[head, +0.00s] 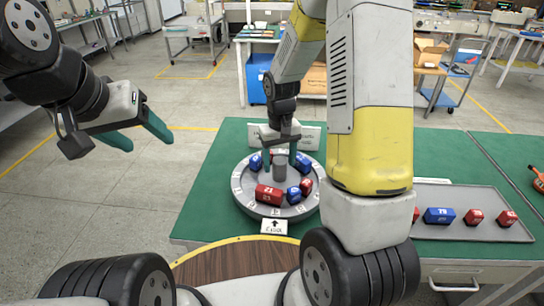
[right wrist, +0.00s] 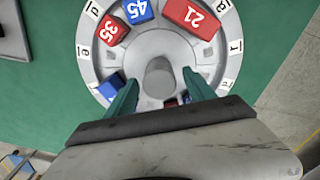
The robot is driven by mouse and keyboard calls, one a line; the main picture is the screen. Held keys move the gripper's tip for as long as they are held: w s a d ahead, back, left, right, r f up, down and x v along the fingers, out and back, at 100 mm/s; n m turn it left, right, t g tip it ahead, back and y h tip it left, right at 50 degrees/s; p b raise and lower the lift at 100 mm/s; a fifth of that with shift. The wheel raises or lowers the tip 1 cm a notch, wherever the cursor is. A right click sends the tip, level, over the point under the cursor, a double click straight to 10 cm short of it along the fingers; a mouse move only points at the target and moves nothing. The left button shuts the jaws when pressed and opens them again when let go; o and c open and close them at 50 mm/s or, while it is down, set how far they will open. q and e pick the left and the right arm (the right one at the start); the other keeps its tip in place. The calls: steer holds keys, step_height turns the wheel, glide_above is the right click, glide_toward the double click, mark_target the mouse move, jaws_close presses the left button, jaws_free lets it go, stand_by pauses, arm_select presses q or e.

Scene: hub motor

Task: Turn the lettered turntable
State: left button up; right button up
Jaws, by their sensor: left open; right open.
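The lettered turntable (head: 243,196) is a round grey disc with letter labels on its rim, on the green table. Red and blue numbered blocks sit on it, including a red block marked 21 (head: 268,194) and a small blue block (head: 293,195). A grey central post (head: 280,166) rises from it. My right gripper (head: 280,160) is open over the turntable. In the right wrist view its green fingers (right wrist: 162,92) stand on either side of the post (right wrist: 159,77), with gaps; contact cannot be told. My left gripper (head: 138,138) is open and empty, off the table's left side.
A label with an arrow (head: 274,227) stands at the turntable's front edge. A grey tray (head: 480,200) with several red and blue blocks lies on the right. An orange-handled tool (head: 538,180) is at the far right. My right arm hides part of the table's middle.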

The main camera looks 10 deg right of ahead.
steer(key=shift+f, duration=1.75)
steer(key=shift+c, duration=0.2)
jaws_close()
